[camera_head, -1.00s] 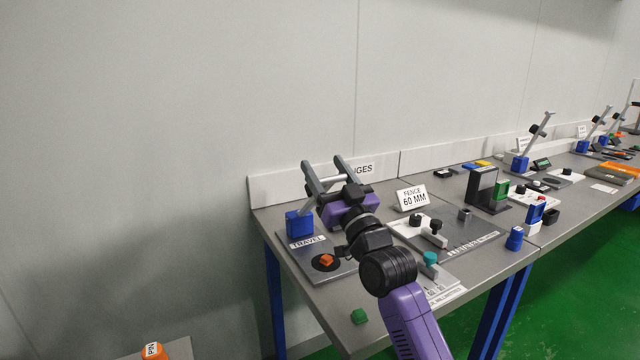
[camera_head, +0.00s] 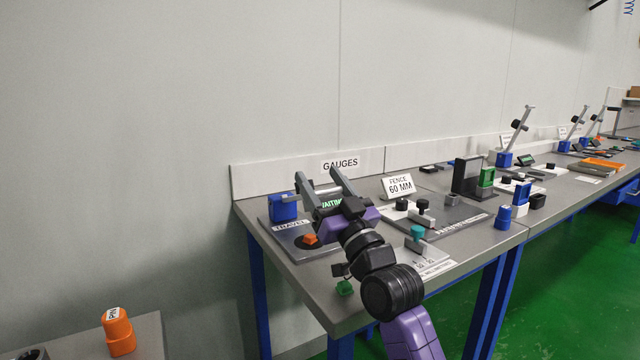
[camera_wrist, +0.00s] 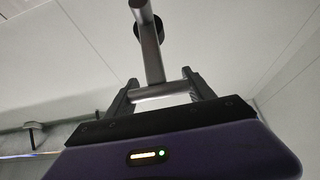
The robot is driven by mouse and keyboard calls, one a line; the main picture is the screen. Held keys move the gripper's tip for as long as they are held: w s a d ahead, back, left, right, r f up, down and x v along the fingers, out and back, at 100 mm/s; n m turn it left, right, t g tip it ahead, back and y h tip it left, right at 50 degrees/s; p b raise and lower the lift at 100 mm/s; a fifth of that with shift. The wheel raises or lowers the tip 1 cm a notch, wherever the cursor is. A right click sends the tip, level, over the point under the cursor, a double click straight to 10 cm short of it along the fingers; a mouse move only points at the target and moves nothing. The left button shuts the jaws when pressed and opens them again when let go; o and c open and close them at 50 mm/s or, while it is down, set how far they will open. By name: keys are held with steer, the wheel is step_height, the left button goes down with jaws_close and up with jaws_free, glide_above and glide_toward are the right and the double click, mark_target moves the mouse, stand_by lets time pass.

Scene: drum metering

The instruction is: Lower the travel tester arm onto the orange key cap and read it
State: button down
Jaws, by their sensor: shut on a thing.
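The travel tester has a blue base block (camera_head: 284,207) at the left end of the bench, on a grey plate labelled TRAVEL. The orange key cap (camera_head: 310,239) sits on a black disc on that plate. My gripper (camera_head: 323,186) is shut on the tester arm's grey cross bar, above and behind the cap in the head view. In the wrist view the cross bar (camera_wrist: 160,92) lies between both fingers, with the lever (camera_wrist: 150,50) running up to a dark round part. A small display with green text (camera_head: 331,203) is partly hidden behind my gripper. The arm's contact with the cap cannot be seen.
A green block (camera_head: 344,288) lies near the bench's front edge. An orange container (camera_head: 118,332) stands on a separate surface at lower left.

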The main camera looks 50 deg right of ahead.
steer(key=shift+s+r, duration=0.15)
steer(key=shift+s, duration=0.1)
steer(key=c, duration=0.6)
jaws_free()
steer(key=shift+o, duration=1.2)
step_height(320, 180, up, 20)
steer(key=p, duration=0.5)
